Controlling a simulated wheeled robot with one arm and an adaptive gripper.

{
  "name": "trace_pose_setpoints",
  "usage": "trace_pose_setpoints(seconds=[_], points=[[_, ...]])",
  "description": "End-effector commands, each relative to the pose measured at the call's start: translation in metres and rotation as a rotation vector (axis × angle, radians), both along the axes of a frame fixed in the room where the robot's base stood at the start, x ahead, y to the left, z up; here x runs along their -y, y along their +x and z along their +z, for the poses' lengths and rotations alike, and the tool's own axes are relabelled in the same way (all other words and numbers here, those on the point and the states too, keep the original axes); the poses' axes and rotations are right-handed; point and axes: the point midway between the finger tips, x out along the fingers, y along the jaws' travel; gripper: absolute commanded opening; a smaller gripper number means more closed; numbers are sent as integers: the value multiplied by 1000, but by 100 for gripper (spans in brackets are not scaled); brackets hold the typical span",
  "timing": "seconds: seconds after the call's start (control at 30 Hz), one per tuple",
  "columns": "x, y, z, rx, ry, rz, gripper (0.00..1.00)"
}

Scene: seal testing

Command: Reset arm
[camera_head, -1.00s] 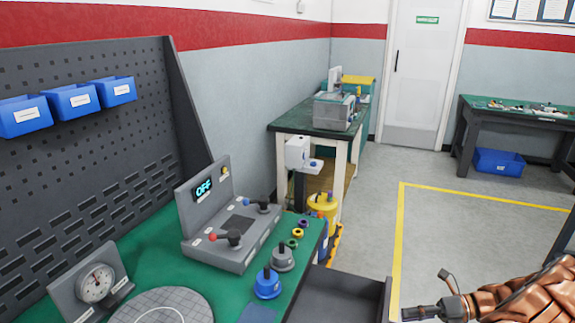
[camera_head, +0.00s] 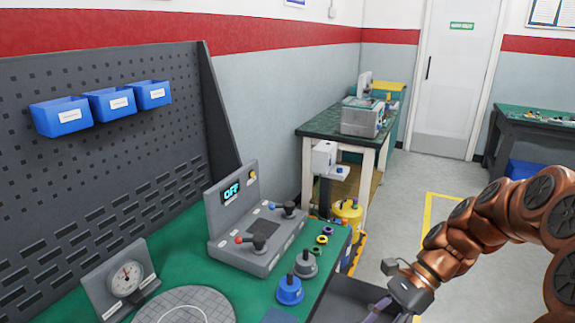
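My copper-coloured arm (camera_head: 500,225) reaches in from the right edge. Its end, my gripper (camera_head: 384,303), hangs low at the bottom right, over or near the dark open drawer (camera_head: 345,300). The fingers are small and partly cut off by the bottom edge, so I cannot tell whether they are open or shut. I see nothing clearly held. The gripper is apart from the grey test device (camera_head: 255,240), whose display reads OFF.
The green workbench (camera_head: 185,240) holds a dial gauge (camera_head: 126,278), a round gridded plate (camera_head: 185,306), a blue knobbed piece (camera_head: 289,290), a grey one (camera_head: 305,264) and small coloured rings (camera_head: 322,239). Blue bins (camera_head: 110,104) hang on the pegboard.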

Motion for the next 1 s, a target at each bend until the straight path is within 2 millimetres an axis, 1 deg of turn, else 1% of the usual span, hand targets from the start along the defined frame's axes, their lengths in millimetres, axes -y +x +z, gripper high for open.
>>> trace_pose_setpoints(seconds=[0.03,0.2,0.47,0.77,0.9,1.0], points=[[-6,-9,6,39,-18,57,37],[-19,-40,16,167,-70,247,37],[-25,-87,27,341,-147,542,37],[-15,-136,33,515,-233,877,37],[-6,-158,33,577,-268,1028,37],[1,-169,33,614,-289,1120,37]])
